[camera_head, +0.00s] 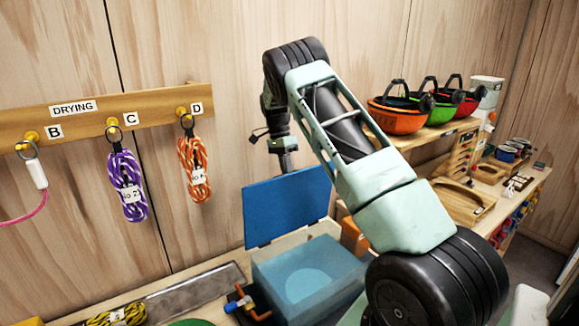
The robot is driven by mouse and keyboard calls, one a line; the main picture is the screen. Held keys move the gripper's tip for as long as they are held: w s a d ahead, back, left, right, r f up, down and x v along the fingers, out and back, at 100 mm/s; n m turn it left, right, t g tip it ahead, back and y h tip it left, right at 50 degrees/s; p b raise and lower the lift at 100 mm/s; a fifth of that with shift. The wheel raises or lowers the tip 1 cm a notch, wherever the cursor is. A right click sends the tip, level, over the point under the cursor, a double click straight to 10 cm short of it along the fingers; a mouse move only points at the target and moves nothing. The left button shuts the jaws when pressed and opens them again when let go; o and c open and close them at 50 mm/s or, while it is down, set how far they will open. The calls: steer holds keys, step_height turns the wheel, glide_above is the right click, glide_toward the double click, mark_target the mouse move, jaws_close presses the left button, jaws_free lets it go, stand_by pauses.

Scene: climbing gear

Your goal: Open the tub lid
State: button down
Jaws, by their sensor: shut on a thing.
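The tub (307,282) stands on the bench below my arm, with a light blue, see-through front. Its blue lid (288,208) is raised and stands nearly upright at the back left of the tub. My gripper (285,167) is at the lid's top edge, pointing down, and is shut on the lid. The fingertips are small and dark here, so the exact grip is hard to see. My arm hides the tub's right side and part of what is behind it.
A drying rail (73,115) on the wall holds a purple rope (128,187) and an orange rope (194,170). Helmets (396,115) sit on a shelf at right. A blue and orange item (246,305) lies left of the tub, near a grey bar (190,294).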

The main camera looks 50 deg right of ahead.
steer(key=shift+a+f, duration=0.2)
steer(key=shift+f, duration=0.3)
steer(key=c, duration=1.5)
jaws_free()
steer(key=b+v, duration=0.3)
steer(key=v, duration=0.9)
steer(key=shift+d, duration=0.2)
steer(key=shift+w+r, duration=0.1)
steer(key=shift+r, duration=0.05)
